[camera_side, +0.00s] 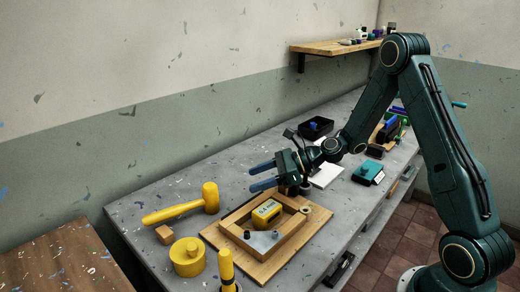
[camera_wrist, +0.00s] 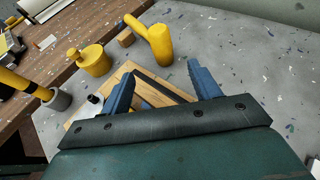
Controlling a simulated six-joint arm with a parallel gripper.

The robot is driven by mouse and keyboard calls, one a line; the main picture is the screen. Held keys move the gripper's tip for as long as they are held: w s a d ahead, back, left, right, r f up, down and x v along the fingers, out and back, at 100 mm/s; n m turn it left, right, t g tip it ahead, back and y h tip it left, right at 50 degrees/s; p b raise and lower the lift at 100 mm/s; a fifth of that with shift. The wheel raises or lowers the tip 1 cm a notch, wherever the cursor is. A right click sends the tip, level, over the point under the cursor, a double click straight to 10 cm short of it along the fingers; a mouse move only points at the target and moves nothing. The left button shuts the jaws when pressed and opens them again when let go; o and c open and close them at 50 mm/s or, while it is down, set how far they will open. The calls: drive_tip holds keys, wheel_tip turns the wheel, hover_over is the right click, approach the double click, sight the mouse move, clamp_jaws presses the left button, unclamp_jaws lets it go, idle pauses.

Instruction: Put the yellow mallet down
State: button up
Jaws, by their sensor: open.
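The yellow mallet (camera_side: 180,210) lies on the grey workbench near the wall side, its head toward the right and its handle toward the left. It also shows in the wrist view (camera_wrist: 158,42), beyond my fingertips. My gripper (camera_side: 256,179) is open, with its two blue fingers apart and nothing between them. It is above the bench, to the right of the mallet head and apart from it. In the wrist view, the gap between the fingers (camera_wrist: 161,76) is empty.
A wooden board with a frame (camera_side: 221,227) holding a yellow device (camera_side: 266,212) lies below my gripper. A yellow lidded pot (camera_side: 187,258), small wood block (camera_side: 165,234) and upright yellow-handled tool (camera_side: 227,268) stand nearby. The bench left of the mallet is mostly clear.

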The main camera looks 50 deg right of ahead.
drive_tip(key=shift+r, duration=0.1)
drive_tip(key=shift+s+a+r+n+g, duration=0.25)
drive_tip(key=shift+a+r+n+g, duration=0.1)
drive_tip(key=shift+n, duration=0.35)
drive_tip(key=s+a+r+n, duration=0.1)
drive_tip(key=n, duration=0.1)
drive_tip(key=s+a+r+n+g+h, duration=0.1)
drive_tip(key=s+n, duration=0.1)
drive_tip(key=n, duration=0.1)
drive_tip(key=s+a+r+n+g, duration=0.1)
drive_tip(key=r+n, duration=0.1)
drive_tip(key=shift+s+h, duration=0.25)
drive_tip(key=shift+h, duration=0.15)
drive_tip(key=s+d+r+n+h, duration=0.1)
drive_tip(key=s+r+n+h, duration=0.1)
drive_tip(key=s+n, duration=0.4)
drive_tip(key=s+d+r+n+g+h, duration=0.1)
drive_tip(key=s+r+n+h, duration=0.2)
drive_tip(key=s+n, duration=0.3)
drive_tip(key=s+d+r+n+h, duration=0.1)
drive_tip(key=s+r+n, duration=0.4)
drive_tip(key=s, duration=0.7)
drive_tip(key=shift+s+d+n+h, duration=0.4)
drive_tip(key=shift+n+h, duration=0.4)
drive_tip(key=shift+h, duration=0.1)
